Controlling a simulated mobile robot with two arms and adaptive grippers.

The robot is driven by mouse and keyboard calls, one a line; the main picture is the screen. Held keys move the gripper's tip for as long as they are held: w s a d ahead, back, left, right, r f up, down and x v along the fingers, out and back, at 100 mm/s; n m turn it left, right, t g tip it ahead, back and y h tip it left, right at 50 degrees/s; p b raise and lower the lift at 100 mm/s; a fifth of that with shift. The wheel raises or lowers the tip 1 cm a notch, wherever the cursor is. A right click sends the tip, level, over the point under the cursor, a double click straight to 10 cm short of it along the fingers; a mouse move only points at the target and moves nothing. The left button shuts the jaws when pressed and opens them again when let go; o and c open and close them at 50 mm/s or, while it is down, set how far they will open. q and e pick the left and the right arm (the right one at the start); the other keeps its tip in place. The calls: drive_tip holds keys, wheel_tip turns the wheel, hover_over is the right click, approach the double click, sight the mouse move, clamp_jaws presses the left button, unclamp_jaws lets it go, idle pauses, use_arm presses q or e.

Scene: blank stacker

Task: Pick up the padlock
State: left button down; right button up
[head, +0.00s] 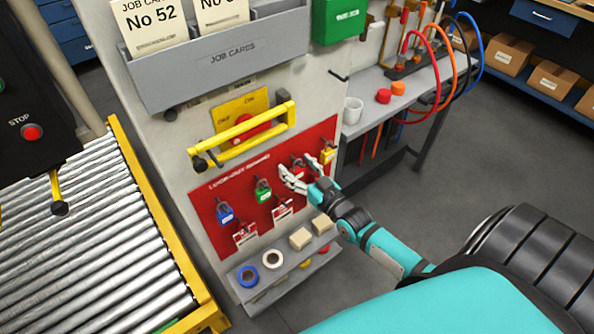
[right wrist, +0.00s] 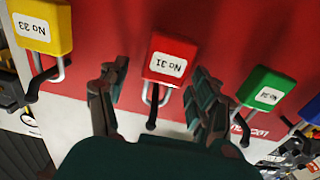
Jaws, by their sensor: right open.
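A red padlock labelled No 31 (right wrist: 168,55) hangs on a hook on the red lock-out board (head: 205,205). In the head view it is partly hidden by my right gripper (head: 300,169). In the right wrist view, my right gripper (right wrist: 160,74) is open, with one finger to each side of the red padlock in the picture and nothing held. A yellow padlock (head: 327,153) hangs to its right in the head view, and a green padlock (head: 264,191) and a blue padlock (head: 225,213) hang to its left. My left gripper is not in view.
A yellow handle (head: 240,138) juts out above the board. Red-and-white tags (head: 245,233) hang below the padlocks. A small shelf (head: 290,268) with tape rolls and blocks is underneath. A roller conveyor (head: 90,240) stands at left, a bench (head: 395,100) at right.

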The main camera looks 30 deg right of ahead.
drive_tip(key=shift+w, duration=0.25)
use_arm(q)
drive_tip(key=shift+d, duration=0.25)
use_arm(e)
drive_tip(key=shift+s, duration=0.1)
drive_tip(key=shift+c, duration=0.7)
drive_tip(key=c, duration=1.2)
clamp_jaws()
drive_tip(key=shift+r, duration=0.1)
